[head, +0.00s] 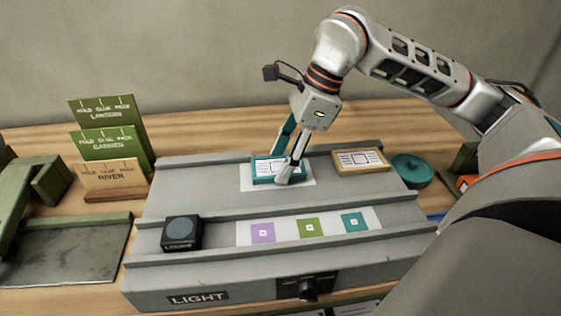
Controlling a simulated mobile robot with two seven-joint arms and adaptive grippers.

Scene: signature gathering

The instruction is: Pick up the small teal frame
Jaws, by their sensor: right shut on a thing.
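The small teal frame (262,170) lies on a white sheet on the upper step of the grey stand. It holds a white printed page. My right gripper (283,172) reaches down over it from above and is shut on its right part, with one finger at the far edge and one in front. The fingers and arm hide part of the frame's right side. I cannot tell whether the frame is lifted off the sheet. My left gripper is not in view.
A wooden-rimmed frame (360,161) lies right of the teal one. A round teal lid-like thing (411,170) is farther right. A dark block (181,233) and a strip with purple, green and teal squares (332,229) lie in front. Standing cards (106,136) and a dark tray (70,255) are left.

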